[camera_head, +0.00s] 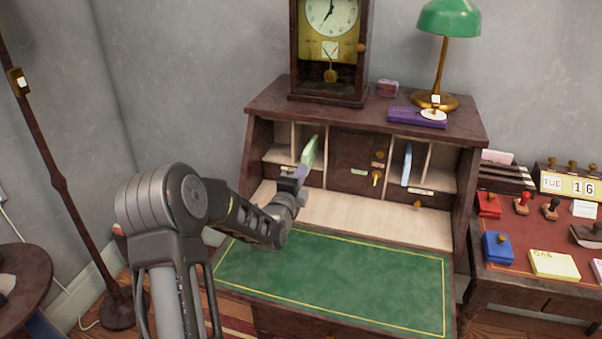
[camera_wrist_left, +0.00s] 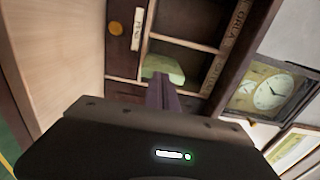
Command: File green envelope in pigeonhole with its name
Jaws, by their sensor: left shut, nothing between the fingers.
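The green envelope (camera_head: 308,150) stands upright, slightly tilted, in a pigeonhole left of the desk's middle door; it also shows in the left wrist view (camera_wrist_left: 163,68). My left gripper (camera_head: 299,174) is at the front of that pigeonhole, just below and in front of the envelope. Its fingers are shut with nothing between them. In the left wrist view the fingers (camera_wrist_left: 163,92) overlap the envelope's near edge; whether they touch it I cannot tell. Lettered labels sit on the shelf edges, too small to read surely. My right gripper is not in view.
A blue envelope (camera_head: 407,164) stands in a pigeonhole on the right. The green desk top (camera_head: 345,278) is clear. A clock (camera_head: 330,45), a purple box (camera_head: 412,118) and a green-shaded lamp (camera_head: 449,20) stand on top. A side table (camera_head: 540,238) with stamps is at right.

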